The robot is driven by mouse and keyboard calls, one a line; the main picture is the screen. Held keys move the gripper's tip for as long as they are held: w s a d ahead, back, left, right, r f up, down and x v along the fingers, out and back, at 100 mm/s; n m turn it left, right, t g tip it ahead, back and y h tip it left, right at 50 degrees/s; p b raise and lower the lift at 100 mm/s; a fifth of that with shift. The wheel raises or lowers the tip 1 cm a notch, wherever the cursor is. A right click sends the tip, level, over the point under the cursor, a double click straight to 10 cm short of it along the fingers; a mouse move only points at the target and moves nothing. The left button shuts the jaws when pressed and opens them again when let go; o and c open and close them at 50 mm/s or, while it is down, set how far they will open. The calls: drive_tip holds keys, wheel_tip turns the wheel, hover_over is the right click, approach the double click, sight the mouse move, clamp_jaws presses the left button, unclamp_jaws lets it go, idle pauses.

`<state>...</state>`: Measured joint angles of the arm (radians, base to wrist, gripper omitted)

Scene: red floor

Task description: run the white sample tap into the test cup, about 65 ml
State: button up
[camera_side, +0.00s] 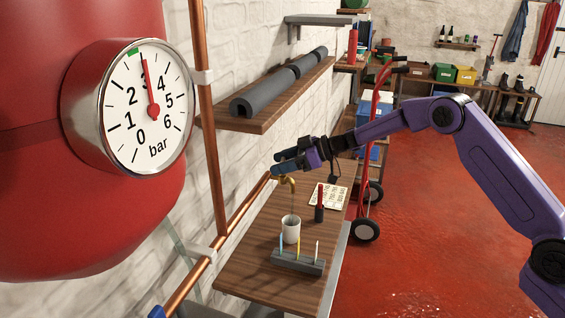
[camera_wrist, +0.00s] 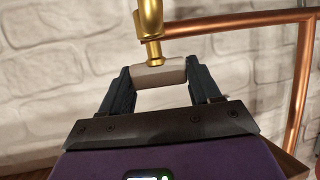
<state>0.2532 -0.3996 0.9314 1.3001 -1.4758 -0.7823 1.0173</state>
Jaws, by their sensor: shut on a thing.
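My gripper (camera_side: 283,163) is at the brass tap (camera_side: 290,181) on the wall pipe, above the wooden bench. In the wrist view, my gripper (camera_wrist: 161,82) has its two dark fingers at either end of the pale tap handle (camera_wrist: 160,73), shut on it. The handle sits crosswise under a brass stem. In the side view the fingers hide the handle. The white test cup (camera_side: 291,229) stands upright on the bench, below the tap spout. I cannot tell the level in the cup, nor clearly whether water runs from the spout.
A grey rack (camera_side: 298,262) with several thin coloured sticks stands in front of the cup. A pressure gauge (camera_side: 135,108) is at left.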

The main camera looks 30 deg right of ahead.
drive_tip(key=o, duration=1)
drive_tip(key=shift+c, duration=0.2)
drive_tip(key=v, duration=1.7)
drive_tip(key=shift+r, duration=0.2)
drive_tip(key=shift+s+d, duration=0.1)
